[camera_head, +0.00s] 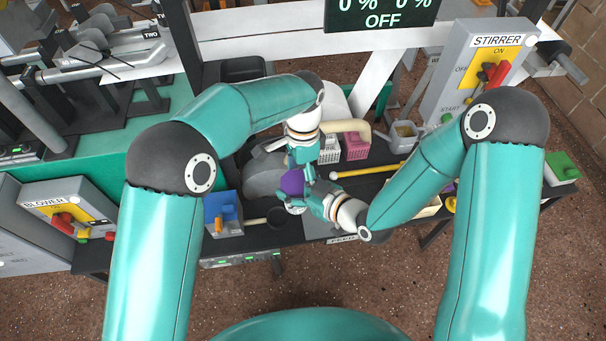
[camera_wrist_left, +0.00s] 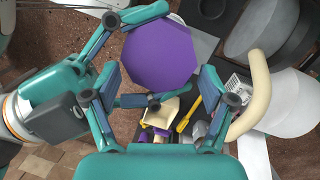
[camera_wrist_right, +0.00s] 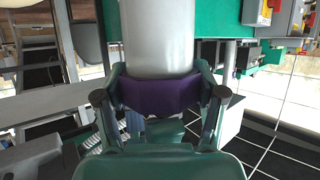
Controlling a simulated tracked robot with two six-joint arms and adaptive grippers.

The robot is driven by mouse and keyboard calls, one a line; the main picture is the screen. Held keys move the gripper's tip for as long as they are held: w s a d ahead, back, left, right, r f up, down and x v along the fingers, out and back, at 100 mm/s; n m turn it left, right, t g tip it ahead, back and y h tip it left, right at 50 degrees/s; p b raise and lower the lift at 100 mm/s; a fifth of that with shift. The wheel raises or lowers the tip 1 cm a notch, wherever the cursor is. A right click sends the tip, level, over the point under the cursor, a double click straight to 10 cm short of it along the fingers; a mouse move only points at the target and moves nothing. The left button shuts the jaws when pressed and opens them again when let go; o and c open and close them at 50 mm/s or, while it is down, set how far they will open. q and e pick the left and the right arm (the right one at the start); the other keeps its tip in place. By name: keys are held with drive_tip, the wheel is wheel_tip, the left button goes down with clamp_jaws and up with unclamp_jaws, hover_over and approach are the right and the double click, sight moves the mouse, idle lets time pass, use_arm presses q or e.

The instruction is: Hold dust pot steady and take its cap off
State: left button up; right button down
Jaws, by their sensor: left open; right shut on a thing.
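The dust pot shows as a purple piece (camera_head: 292,182) above the dark bench in the head view. In the left wrist view its purple eight-sided face (camera_wrist_left: 160,52) is turned to the camera. My right gripper (camera_head: 313,196) is shut on its purple side (camera_wrist_right: 160,94), seen as a band between the fingers. A pale grey cylinder (camera_wrist_right: 158,40) is above that band in the right wrist view; I cannot tell whether it joins it. My left gripper (camera_head: 301,160) is open just above the purple piece. Its fingers hide part of it, and contact cannot be told.
A blue box (camera_head: 222,213) and dark pan (camera_head: 285,218) are on the bench (camera_head: 255,240) to the left. White (camera_head: 329,150) and pink (camera_head: 356,146) baskets, a yellow rod (camera_head: 365,171) and a beige curved pipe (camera_head: 350,126) lie behind. The stirrer box (camera_head: 470,75) stands right.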

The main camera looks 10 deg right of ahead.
use_arm(q)
drive_tip(key=shift+f, duration=0.15)
drive_tip(key=shift+c, duration=0.2)
drive_tip(key=c, duration=0.9)
drive_tip(key=n, duration=0.3)
drive_tip(key=shift+w+a+h, duration=0.15)
drive_tip(key=shift+a+h, duration=0.15)
drive_tip(key=shift+c, duration=0.6)
drive_tip(key=o, duration=1.1)
drive_tip(key=shift+o, duration=0.9)
drive_tip(key=shift+d, duration=0.1)
